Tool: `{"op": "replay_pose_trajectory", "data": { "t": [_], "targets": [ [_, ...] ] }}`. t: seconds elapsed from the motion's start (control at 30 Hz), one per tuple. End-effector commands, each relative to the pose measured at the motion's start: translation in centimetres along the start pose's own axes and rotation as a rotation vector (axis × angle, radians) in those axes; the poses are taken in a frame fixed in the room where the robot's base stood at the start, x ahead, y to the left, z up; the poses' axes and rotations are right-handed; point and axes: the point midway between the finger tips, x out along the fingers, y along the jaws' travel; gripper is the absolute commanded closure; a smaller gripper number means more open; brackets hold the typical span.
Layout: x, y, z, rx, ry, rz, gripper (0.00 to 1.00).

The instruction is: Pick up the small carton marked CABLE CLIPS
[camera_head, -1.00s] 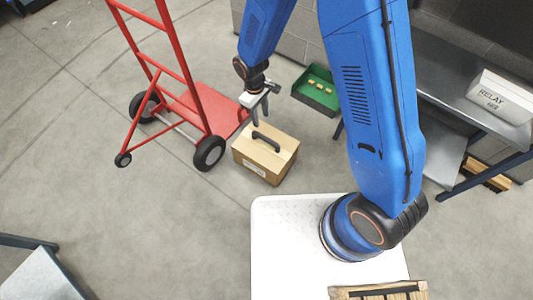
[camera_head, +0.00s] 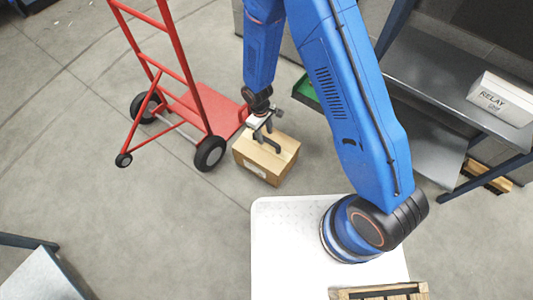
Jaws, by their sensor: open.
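My wrist hides part of the carton's back top edge.
A red hand truck (camera_head: 203,108) stands close left of the carton. A green bin (camera_head: 307,90) is behind, mostly hidden by my arm. A metal shelf (camera_head: 420,62) with a white RELAY box (camera_head: 497,98) is at right. A table corner (camera_head: 40,278) is at lower left; floor between is clear.

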Motion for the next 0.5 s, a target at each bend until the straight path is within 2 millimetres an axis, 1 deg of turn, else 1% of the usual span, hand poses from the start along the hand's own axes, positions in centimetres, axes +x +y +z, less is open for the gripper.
{"op": "replay_pose_trajectory", "data": {
  "t": [0.17,0.4,0.5],
  "targets": [
    [1.4,0.2,0.1,-0.001,-0.003,-0.001,0.59],
    [4.4,0.5,0.1,-0.002,-0.003,0.0,0.59],
    [4.9,0.5,0.1,0.0,-0.001,0.0,0.59]
  ]
}}
